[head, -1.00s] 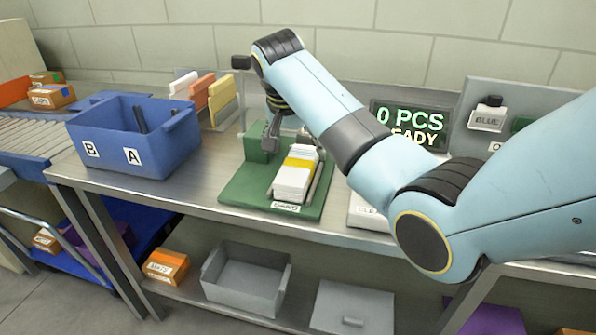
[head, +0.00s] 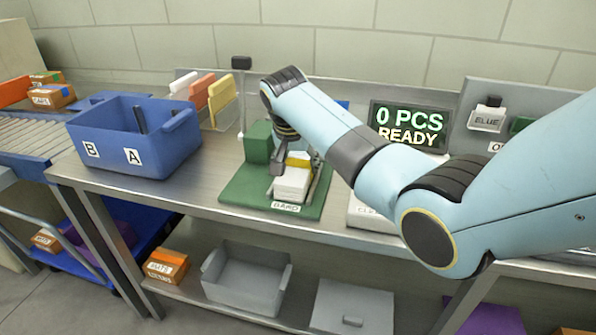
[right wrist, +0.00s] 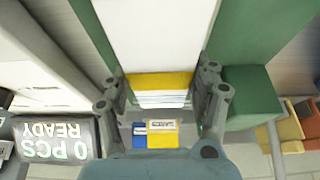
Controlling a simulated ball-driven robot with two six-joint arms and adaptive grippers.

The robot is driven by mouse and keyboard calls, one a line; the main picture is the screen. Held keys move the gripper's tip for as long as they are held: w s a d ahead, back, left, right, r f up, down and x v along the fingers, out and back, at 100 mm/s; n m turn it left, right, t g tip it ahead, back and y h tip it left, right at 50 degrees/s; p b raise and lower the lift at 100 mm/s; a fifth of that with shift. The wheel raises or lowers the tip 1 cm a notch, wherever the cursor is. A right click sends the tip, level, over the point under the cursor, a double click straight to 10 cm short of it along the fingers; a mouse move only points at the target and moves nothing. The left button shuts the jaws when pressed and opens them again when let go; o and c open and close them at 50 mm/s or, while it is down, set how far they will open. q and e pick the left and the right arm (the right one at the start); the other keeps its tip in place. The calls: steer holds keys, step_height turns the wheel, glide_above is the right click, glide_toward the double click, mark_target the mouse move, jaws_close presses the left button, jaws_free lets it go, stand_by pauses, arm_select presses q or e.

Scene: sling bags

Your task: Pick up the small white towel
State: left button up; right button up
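No thing that I can clearly tell as a small white towel shows. A white stack with a yellow band (head: 292,184) lies on a green board (head: 236,190) at the middle of the bench. My right gripper (head: 287,165) is over the far end of this stack. In the right wrist view, the right gripper (right wrist: 160,108) is open, its fingers on either side of the banded end of the white stack (right wrist: 152,35). I cannot tell whether they touch it. My left gripper is not in view.
A blue bin (head: 120,155) marked A and B stands at the left. Orange and yellow upright panels (head: 222,100) stand behind. A lit sign (head: 408,125) stands right of the board. A pale labelled piece (head: 368,216) is partly hidden by my arm. A grey tray (head: 245,280) is below.

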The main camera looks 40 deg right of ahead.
steer(key=c, duration=0.6)
steer(key=shift+o, duration=0.2)
steer(key=shift+r, duration=0.15)
